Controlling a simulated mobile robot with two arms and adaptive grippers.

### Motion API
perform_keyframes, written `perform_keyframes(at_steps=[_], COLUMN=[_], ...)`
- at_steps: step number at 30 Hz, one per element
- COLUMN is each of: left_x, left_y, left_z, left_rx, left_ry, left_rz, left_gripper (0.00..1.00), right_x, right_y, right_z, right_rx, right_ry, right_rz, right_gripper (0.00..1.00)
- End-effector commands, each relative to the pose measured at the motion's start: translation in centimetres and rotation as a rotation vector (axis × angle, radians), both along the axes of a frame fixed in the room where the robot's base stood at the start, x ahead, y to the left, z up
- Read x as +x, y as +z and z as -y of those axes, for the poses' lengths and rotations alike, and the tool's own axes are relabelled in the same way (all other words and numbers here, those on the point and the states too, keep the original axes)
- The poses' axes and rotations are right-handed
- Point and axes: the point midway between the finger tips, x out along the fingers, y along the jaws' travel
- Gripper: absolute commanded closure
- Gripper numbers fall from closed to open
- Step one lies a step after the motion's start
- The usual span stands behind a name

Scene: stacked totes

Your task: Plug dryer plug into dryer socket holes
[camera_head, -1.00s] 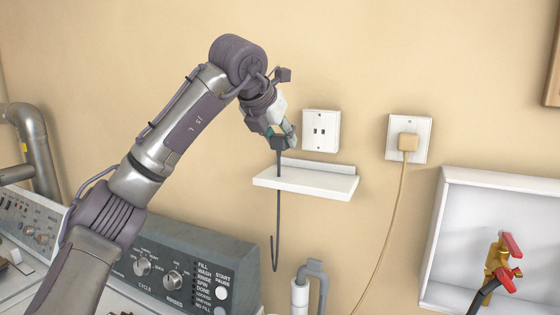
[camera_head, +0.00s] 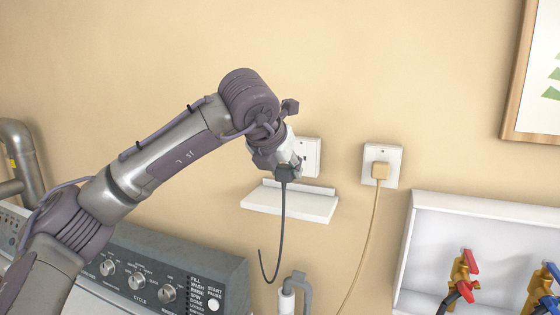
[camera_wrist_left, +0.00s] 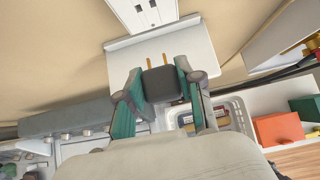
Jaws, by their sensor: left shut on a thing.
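My left gripper (camera_head: 288,166) is shut on the dark dryer plug (camera_head: 286,174), and a black cord hangs from the plug in a curve. In the left wrist view the plug (camera_wrist_left: 163,84) sits between the two teal-padded fingers, with its two brass prongs pointing at the wall. The dryer socket (camera_head: 309,157) is a white wall plate above a small white shelf; the gripper partly covers it in the head view. In the left wrist view the socket (camera_wrist_left: 147,12) shows at the top, with dark slots, and a gap separates it from the prongs. My right gripper is not in view.
The white shelf (camera_head: 290,203) juts from the wall just below the socket. A second outlet (camera_head: 395,163) with a tan plug is to the right. A white valve box (camera_head: 425,245) is at lower right, and a machine with a knob panel (camera_head: 225,285) stands at lower left.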

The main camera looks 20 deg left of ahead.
Motion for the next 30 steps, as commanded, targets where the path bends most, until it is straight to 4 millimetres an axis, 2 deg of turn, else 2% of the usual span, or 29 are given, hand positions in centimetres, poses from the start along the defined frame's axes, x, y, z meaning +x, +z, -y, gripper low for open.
perform_keyframes(at_steps=[7,21,30], left_x=[0.0,4.4,5.7], left_y=[-0.1,0.3,0.1], left_z=[0.0,0.2,0.2], left_rx=[-0.001,-0.001,0.001], left_ry=[-0.001,-0.001,-0.001], left_rz=[0.0,-0.001,-0.001], left_gripper=[1.0,1.0,1.0], right_x=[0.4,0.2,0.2], right_y=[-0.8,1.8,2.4], right_z=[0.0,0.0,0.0], right_rx=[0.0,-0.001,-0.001], right_ry=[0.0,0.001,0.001], right_rz=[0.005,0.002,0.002], right_gripper=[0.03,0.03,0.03])
